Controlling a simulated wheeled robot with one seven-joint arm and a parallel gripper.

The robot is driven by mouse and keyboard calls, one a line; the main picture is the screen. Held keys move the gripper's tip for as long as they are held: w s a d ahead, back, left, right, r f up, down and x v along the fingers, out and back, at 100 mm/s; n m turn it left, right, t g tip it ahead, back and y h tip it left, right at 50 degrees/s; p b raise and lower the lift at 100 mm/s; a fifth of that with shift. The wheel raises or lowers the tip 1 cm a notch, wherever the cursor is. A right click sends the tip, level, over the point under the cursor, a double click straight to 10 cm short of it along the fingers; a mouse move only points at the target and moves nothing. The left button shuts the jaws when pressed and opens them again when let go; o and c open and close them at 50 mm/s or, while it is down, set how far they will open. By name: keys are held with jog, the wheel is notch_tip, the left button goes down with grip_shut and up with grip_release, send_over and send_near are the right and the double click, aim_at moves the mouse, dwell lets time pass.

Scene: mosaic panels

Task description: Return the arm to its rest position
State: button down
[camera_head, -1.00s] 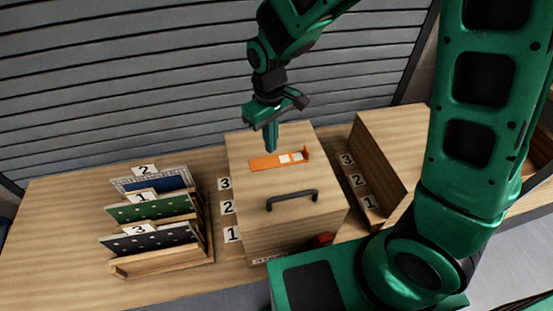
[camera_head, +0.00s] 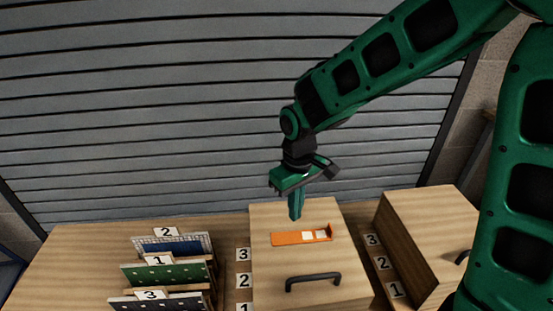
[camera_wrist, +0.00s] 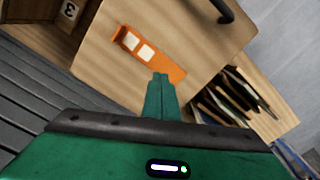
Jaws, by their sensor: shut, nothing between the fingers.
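My gripper (camera_head: 296,218) is shut and empty. In the head view it points down over the back part of the wooden box with the dark handle. An orange holder (camera_head: 290,238) with two white tiles lies on top of this box (camera_head: 265,265), just in front of the fingertips. In the wrist view the gripper (camera_wrist: 162,78) shows its closed fingers beside the orange holder (camera_wrist: 165,68). I cannot tell the exact height of the fingertips above the box top. My green arm reaches in from the upper right.
A rack on the left holds a blue panel (camera_head: 185,245), a green panel (camera_head: 160,272) and a dark panel (camera_head: 165,303). Number cards lie beside the box. A second wooden box (camera_head: 440,225) stands right. A grey slatted shutter (camera_head: 150,110) rises behind the table.

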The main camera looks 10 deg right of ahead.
jog(key=s+d+r+m, duration=0.3)
jog(key=s+d, duration=0.1)
jog(key=d, duration=0.5)
jog(key=s+d+r+m, duration=0.2)
jog(key=s+d+m, duration=0.15)
jog(key=d, duration=0.45)
jog(key=s+d+r+m, duration=0.2)
jog(key=s+d+r, duration=0.15)
jog(key=d, duration=0.55)
jog(key=s+d+m, duration=0.4)
jog(key=s, duration=0.6)
jog(key=shift+r, duration=0.25)
